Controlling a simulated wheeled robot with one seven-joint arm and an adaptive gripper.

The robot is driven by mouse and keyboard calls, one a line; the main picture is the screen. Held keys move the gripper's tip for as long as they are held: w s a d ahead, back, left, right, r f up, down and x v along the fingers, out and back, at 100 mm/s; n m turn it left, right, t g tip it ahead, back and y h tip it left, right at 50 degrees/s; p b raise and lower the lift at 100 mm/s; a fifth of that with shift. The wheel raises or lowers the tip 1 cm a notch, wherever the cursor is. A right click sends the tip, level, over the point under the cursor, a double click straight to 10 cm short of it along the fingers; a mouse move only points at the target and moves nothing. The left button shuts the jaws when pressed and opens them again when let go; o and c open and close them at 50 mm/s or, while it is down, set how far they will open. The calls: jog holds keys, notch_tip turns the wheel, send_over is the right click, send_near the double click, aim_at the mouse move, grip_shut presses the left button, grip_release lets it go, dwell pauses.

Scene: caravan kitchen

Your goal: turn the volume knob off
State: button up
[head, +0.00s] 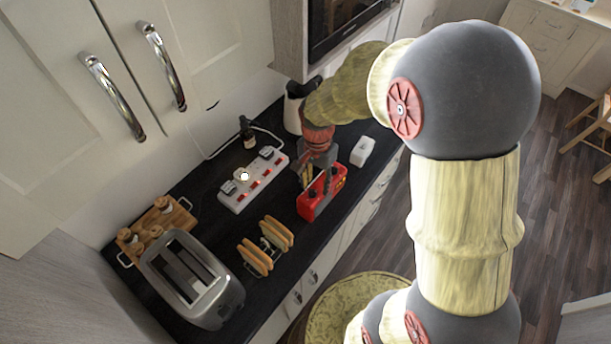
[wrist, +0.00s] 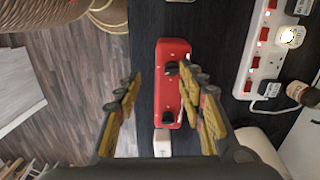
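A red box with black knobs (head: 322,194) stands on the dark counter near its front edge. In the wrist view the red box (wrist: 174,52) shows one black knob (wrist: 171,68) near its middle and another black knob (wrist: 168,117) nearer its lower end. Which is the volume knob I cannot tell. My gripper (head: 312,178) is above the box, pointing down. In the wrist view my gripper (wrist: 161,76) is open, with its fingers apart and nothing held. The right finger overlaps the box's right side and hides part of it; contact cannot be told.
A white power strip (head: 236,197) with plugs lies behind the box. A small white box (head: 362,151) stands to the right. A toast rack (head: 266,246) and toaster (head: 192,279) stand to the left. The counter's front edge is close to the red box.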

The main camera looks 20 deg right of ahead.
aim_at(313, 190)
jog(key=shift+w+a+r+m, duration=0.15)
jog(key=shift+w+m, duration=0.55)
jog(key=shift+w, duration=0.5)
jog(key=shift+s+r+m, duration=0.1)
jog(key=shift+m, duration=0.5)
jog(key=shift+f, duration=3.95)
jog(key=shift+c, duration=0.2)
grip_shut()
